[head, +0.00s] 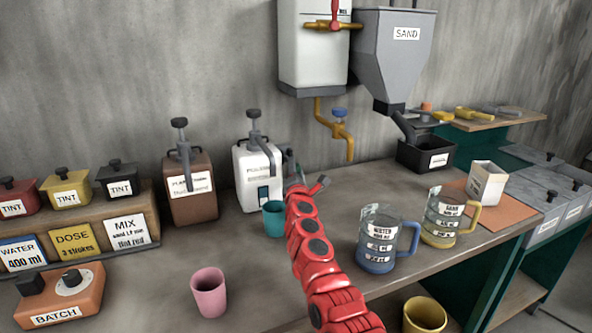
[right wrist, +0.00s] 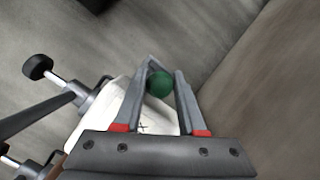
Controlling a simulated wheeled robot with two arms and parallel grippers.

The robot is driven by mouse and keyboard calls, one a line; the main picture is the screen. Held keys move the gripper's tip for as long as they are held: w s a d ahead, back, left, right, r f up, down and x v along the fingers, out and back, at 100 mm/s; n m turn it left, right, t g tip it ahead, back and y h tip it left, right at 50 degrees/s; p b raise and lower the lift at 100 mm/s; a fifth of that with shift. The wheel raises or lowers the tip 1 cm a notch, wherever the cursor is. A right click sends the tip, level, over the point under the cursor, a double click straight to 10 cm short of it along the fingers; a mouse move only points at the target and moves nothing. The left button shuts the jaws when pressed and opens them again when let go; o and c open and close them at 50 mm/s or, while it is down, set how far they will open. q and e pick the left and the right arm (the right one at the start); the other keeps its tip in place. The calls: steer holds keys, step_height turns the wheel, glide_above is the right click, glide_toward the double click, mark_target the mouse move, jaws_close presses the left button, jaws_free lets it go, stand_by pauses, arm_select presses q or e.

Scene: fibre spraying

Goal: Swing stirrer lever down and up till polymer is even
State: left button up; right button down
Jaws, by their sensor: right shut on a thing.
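The white polymer container (head: 250,199) stands on the bench against the back wall, with a dark pump handle on top. My right arm reaches up to its right side, and my right gripper (head: 291,168) is small and partly hidden there. In the right wrist view my right gripper (right wrist: 163,82) is shut on the stirrer lever, whose green knob (right wrist: 160,84) shows between the fingertips. The white container (right wrist: 122,112) lies behind the fingers in that view. The rest of the lever and the polymer inside are hidden. My left gripper is not in view.
A teal cup (head: 273,220) stands just in front of the container, close to my arm. A brown pump container (head: 189,200) is to the left. A pink cup (head: 208,292), a water jug (head: 378,262) and a sand jug (head: 439,237) stand around my arm. A yellow tap (head: 344,142) hangs above.

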steer(key=shift+f, duration=0.5)
steer(key=c, duration=0.8)
jaws_free()
steer(key=o, duration=0.3)
steer(key=shift+w, duration=0.15)
steer(key=shift+r, duration=0.1)
